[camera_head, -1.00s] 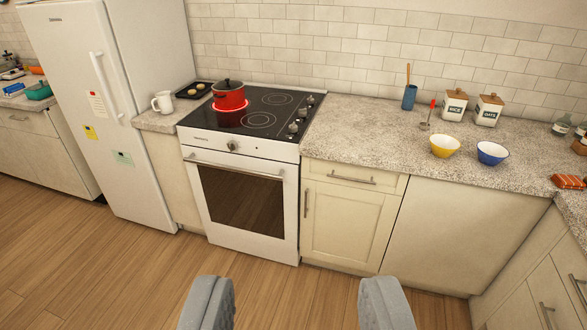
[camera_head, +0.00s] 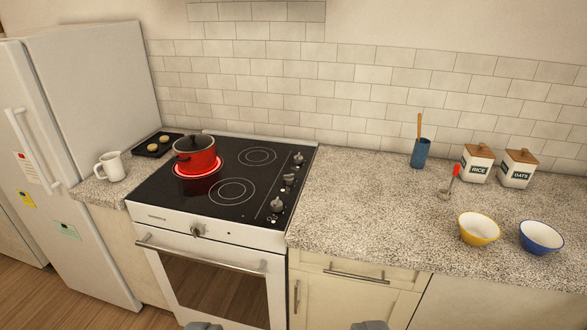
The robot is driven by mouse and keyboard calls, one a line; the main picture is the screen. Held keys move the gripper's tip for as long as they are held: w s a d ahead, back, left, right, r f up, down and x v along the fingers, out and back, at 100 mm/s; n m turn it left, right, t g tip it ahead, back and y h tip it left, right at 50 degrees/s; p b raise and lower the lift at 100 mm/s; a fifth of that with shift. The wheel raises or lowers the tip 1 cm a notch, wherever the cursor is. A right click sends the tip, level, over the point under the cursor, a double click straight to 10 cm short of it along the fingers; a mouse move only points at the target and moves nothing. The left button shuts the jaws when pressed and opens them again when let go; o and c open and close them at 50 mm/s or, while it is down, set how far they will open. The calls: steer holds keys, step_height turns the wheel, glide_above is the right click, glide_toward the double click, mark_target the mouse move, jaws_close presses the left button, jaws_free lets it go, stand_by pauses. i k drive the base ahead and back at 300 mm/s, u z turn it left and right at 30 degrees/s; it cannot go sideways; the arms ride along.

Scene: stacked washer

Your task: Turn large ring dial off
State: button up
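The cooktop (camera_head: 200,208) is black glass in a white stove. Its left ring (camera_head: 222,168) glows red under a red pot with a dark lid (camera_head: 196,155). Several silver dials run along the cooktop's right side, among them a rear dial (camera_head: 298,158), a middle dial (camera_head: 289,180) and a front dial (camera_head: 277,205). I cannot tell which one belongs to the glowing ring, nor read their markings. My gripper (camera_head: 287,325) shows only its two fingertips at the bottom edge, wide apart and empty, well short of the dials.
The oven knob (camera_head: 197,230) and oven handle (camera_head: 200,258) stick out from the stove front. A white mug (camera_head: 111,166) and a dark tray (camera_head: 158,145) stand left. Right are a blue utensil cup (camera_head: 420,153), canisters (camera_head: 477,163) and bowls (camera_head: 479,229).

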mark_target(288, 179)
steer(key=z, duration=0.1)
steer(key=i, duration=2.35)
steer(key=u, duration=0.2)
